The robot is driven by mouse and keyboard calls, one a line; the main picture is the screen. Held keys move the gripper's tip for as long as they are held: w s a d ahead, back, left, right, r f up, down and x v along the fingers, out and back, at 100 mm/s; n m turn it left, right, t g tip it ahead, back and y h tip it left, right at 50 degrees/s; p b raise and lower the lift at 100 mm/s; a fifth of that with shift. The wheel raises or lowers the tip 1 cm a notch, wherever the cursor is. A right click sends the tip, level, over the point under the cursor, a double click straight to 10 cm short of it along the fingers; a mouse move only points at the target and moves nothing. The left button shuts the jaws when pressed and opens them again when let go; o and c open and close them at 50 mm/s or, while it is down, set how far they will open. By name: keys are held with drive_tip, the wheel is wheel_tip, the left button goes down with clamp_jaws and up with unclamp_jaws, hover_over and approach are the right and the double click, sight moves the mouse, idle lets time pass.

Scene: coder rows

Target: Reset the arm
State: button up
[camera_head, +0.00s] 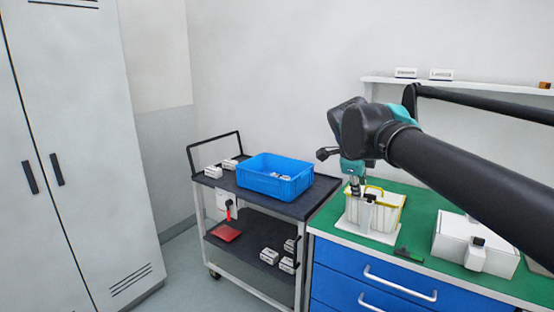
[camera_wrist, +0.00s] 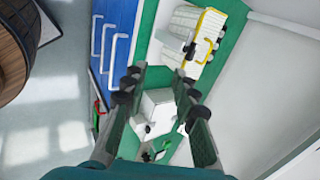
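My gripper (camera_head: 358,188) hangs from my black and teal arm over the green-topped bench (camera_head: 424,205), in front of a white holder with yellow edging (camera_head: 388,205). Whether it touches the holder cannot be told. In the wrist view, the two fingers of my gripper (camera_wrist: 157,80) stand apart with nothing held between them. A white box-like device (camera_wrist: 157,108) shows beyond the gap, and the yellow-edged holder (camera_wrist: 200,30) is above it in the picture.
A dark two-level cart (camera_head: 265,200) carries a blue crate (camera_head: 275,184) and small white boxes. The white device (camera_head: 455,238) sits right on the bench, under my arm. A wall shelf (camera_head: 470,85) is behind. A grey cabinet (camera_head: 75,150) stands left.

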drive_tip(key=s+a+f+n+y, duration=0.1)
drive_tip(key=s+f+n, duration=0.2)
drive_tip(key=f+n, duration=0.5)
drive_tip(key=s+a+f+n+g+y, duration=0.1)
drive_tip(key=s+f+n, duration=0.2)
drive_tip(key=f+n, duration=0.5)
drive_tip(key=s+a+f+n+y, duration=0.1)
drive_tip(key=s+f+n, duration=0.3)
drive_tip(key=f+n, duration=0.4)
wheel_tip(320, 180, down, 6)
drive_tip(key=shift+a+r+y, duration=0.2)
drive_tip(key=shift+y, duration=0.2)
